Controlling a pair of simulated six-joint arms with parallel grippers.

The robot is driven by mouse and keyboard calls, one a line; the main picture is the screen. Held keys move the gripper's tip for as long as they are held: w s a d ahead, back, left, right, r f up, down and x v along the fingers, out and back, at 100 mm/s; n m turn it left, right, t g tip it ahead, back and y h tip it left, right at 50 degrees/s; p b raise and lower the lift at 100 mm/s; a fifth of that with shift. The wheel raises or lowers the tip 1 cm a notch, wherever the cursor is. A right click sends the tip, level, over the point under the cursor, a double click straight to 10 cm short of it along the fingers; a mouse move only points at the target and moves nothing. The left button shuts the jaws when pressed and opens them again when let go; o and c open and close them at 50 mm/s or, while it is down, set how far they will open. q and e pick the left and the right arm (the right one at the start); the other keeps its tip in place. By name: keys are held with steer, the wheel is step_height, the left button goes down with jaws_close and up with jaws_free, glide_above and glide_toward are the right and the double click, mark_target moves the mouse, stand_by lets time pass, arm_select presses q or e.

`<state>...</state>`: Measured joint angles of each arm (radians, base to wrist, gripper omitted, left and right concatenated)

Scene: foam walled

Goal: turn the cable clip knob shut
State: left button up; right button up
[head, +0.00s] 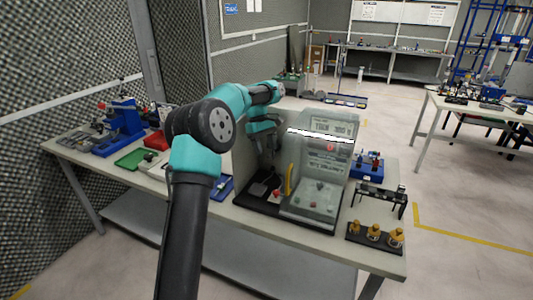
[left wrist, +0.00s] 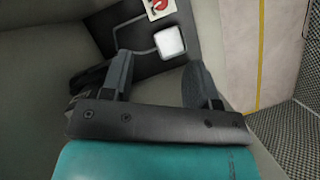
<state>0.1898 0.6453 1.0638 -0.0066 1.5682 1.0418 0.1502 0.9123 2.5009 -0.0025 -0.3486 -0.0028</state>
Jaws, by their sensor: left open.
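A clear-walled machine (head: 330,150) with a dark base stands on the workbench. My left arm reaches over its left side, and my left gripper (head: 268,165) points down inside, partly hidden and dark. In the left wrist view the left gripper (left wrist: 158,62) is open, its two fingers apart with nothing between them. A pale square block (left wrist: 169,42) on a dark plate shows just beyond the fingertips. I cannot make out the cable clip knob for certain in either view. My right gripper is not in view.
A yellow upright handle (head: 288,180) stands on the machine's base, close to the gripper. A black strip with brass fittings (head: 374,234) and a dark rack (head: 380,197) lie to the right. A green tray (head: 132,158) and a blue device (head: 122,118) are at the left.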

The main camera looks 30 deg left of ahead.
arm_select(q)
steer(key=n+t, duration=0.2)
steer(key=n, duration=0.3)
glide_toward(276, 191)
step_height(276, 191, down, 2)
steer(key=shift+s+d, duration=0.1)
steer(key=shift+d, duration=0.15)
steer(key=shift+f, duration=0.1)
steer(key=shift+x, duration=3.65)
steer(key=shift+d, duration=0.1)
steer(key=shift+c, duration=0.2)
